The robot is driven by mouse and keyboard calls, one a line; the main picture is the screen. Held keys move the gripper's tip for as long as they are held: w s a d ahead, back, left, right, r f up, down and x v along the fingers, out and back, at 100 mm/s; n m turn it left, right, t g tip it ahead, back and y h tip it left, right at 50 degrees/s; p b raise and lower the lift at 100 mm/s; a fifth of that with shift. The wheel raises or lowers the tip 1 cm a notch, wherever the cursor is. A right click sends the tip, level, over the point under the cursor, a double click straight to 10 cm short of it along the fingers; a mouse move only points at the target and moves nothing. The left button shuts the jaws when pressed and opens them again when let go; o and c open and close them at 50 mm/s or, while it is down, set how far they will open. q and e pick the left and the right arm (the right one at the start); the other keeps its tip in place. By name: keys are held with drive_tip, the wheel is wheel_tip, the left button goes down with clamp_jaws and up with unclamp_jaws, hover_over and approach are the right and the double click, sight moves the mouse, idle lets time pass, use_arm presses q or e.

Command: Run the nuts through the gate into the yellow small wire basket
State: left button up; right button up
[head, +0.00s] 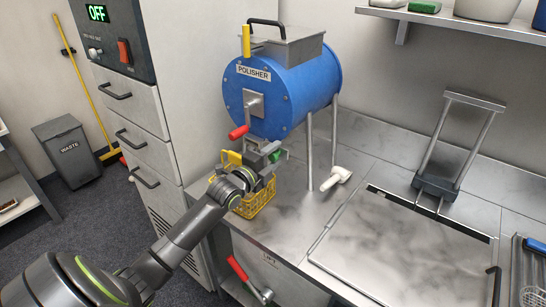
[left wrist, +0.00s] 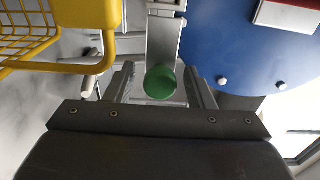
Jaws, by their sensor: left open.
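The blue polisher drum (head: 290,92) stands on legs on the steel counter. A metal chute hangs below its front, and a green knob (head: 276,155) shows there, which looks like the gate's handle. The yellow small wire basket (head: 258,203) sits below the chute, partly hidden by my arm. My left gripper (head: 266,158) is at the chute, above the basket. In the left wrist view the green knob (left wrist: 161,82) lies between the open fingers, without a clear grip. The basket (left wrist: 28,38) shows at the upper left. No nuts are visible. My right gripper is not in view.
A red-handled lever (head: 238,268) sticks out below the counter's front edge. A white fitting (head: 337,178) lies on the counter. A grey cabinet (head: 135,110) with an OFF display stands at left. A metal lid panel (head: 405,245) covers the right side.

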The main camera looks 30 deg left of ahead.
use_arm(q)
clamp_jaws()
drive_tip(key=d, duration=0.5)
drive_tip(key=shift+s+d+f, duration=0.15)
drive_tip(key=shift+s+d, duration=0.1)
idle(0.4)
drive_tip(key=shift+c, duration=0.9)
unclamp_jaws()
drive_tip(key=shift+d, duration=0.1)
drive_tip(key=shift+o, duration=0.9)
drive_tip(key=shift+d, duration=0.15)
